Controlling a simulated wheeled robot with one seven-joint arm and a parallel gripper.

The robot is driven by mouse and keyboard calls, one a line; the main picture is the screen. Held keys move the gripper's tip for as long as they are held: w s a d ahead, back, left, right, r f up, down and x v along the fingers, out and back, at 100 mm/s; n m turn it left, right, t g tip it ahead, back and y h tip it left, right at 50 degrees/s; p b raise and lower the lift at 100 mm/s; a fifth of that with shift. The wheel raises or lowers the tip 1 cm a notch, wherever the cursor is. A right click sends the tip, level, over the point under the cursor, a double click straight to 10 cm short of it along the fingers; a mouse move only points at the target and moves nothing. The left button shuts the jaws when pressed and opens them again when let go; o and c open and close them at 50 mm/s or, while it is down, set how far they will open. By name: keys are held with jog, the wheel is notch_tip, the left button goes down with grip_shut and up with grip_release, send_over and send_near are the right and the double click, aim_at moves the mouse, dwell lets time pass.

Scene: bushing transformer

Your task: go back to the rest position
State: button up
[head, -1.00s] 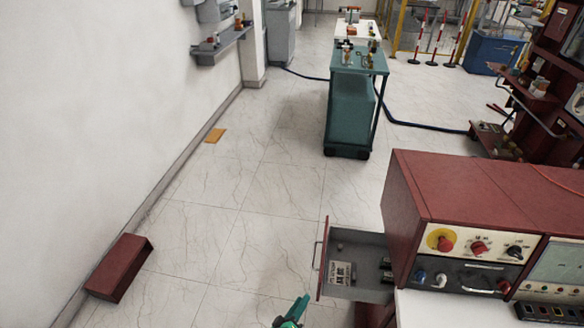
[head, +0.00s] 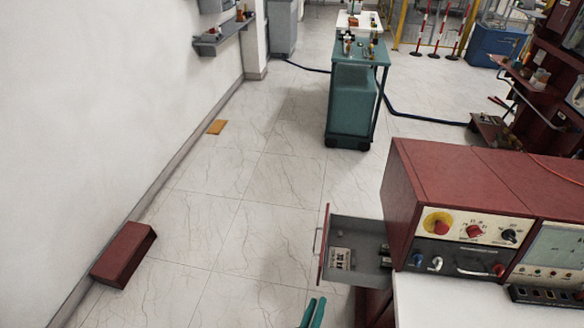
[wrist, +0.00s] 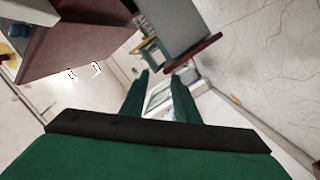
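My green gripper shows only in part at the bottom edge of the head view (head: 313,313), below the open drawer (head: 352,252). In the wrist view my gripper (wrist: 160,80) has its two fingers apart with nothing between them. The drawer juts out to the left from the red cabinet (head: 455,180). It is grey inside, with a red front and some small parts in it. In the wrist view the drawer's grey side (wrist: 172,28) and red edge lie just beyond the fingertips.
A white worktop (head: 450,308) lies in front of the cabinet's control panel. A dark red box (head: 123,255) lies on the floor by the left wall. A green cart (head: 352,105) stands farther back. The tiled floor between wall and drawer is clear.

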jog(key=s+a+r+m+y, duration=0.1)
jog(key=s+a+r+y, duration=0.1)
jog(key=s+r, duration=0.7)
jog(key=s+a+r+m+y, duration=0.2)
jog(key=s+a+r, duration=0.1)
jog(key=s+r, duration=0.6)
jog(key=s+a+r+m+y, duration=0.2)
jog(key=s+a+r, duration=0.1)
jog(key=s+r, duration=0.6)
jog(key=s, duration=0.4)
jog(key=shift+s+a+r+g, duration=0.25)
jog(key=shift+r+g, duration=0.05)
jog(key=shift+r, duration=0.1)
jog(key=shift+w+d, duration=0.1)
jog(key=shift+w, duration=0.05)
